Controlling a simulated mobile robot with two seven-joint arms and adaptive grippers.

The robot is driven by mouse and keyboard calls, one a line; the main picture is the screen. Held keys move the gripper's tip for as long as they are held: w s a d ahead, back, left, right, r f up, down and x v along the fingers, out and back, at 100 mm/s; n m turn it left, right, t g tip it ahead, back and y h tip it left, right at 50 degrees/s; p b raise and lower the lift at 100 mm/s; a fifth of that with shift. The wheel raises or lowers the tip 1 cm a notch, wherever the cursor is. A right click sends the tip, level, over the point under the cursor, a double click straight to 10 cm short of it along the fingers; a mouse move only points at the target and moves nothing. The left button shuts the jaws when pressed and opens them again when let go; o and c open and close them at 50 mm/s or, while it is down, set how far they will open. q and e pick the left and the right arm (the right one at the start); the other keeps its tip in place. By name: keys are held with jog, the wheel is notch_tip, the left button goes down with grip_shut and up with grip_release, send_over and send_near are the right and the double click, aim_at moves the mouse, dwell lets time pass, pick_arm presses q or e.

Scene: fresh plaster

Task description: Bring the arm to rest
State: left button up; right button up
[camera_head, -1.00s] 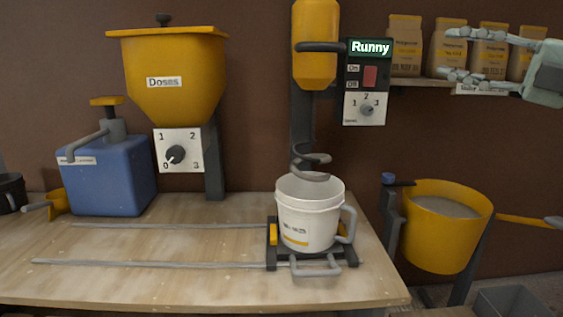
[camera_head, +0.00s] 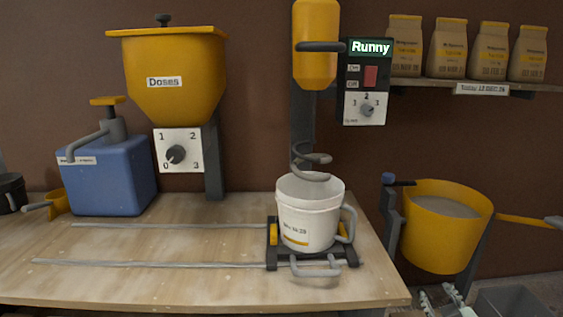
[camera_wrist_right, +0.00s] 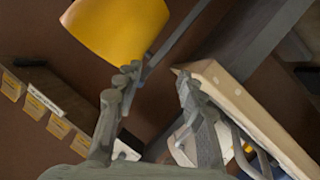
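My right gripper (camera_head: 440,298) shows at the bottom edge of the head view, low, right of the table's corner and below the yellow tub. In the right wrist view its two fingers (camera_wrist_right: 156,82) stand apart with nothing between them. The gripper is open and empty; most of my right arm is out of the head view. My left gripper is not in view.
The wooden table (camera_head: 150,285) has its right corner near my right gripper. A white bucket (camera_head: 308,222) stands on a railed carriage under the mixer (camera_head: 315,45). A yellow tub (camera_head: 437,245) with grey contents is at right; a grey bin (camera_head: 510,302) sits below it.

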jog(key=s+a+f+m+g, duration=0.1)
jog(key=s+a+f+g, duration=0.15)
jog(key=s+f, duration=0.45)
jog(key=s+a+f+g, duration=0.1)
jog(key=s+f+g, duration=0.2)
jog(key=s+f, duration=0.45)
jog(key=s+a+f+g+y, duration=0.1)
jog(key=s+a+f+g, duration=0.1)
jog(key=s+f, duration=0.4)
jog(key=s+a+f+g+y, duration=0.1)
jog(key=s+a+f+g, duration=0.2)
jog(key=s+f, duration=0.3)
jog(key=s+a, duration=0.1)
jog(key=s, duration=0.2)
jog(key=shift+s+a+f+m+g, duration=0.25)
jog(key=shift+a+m+g, duration=0.1)
jog(key=shift+m, duration=0.05)
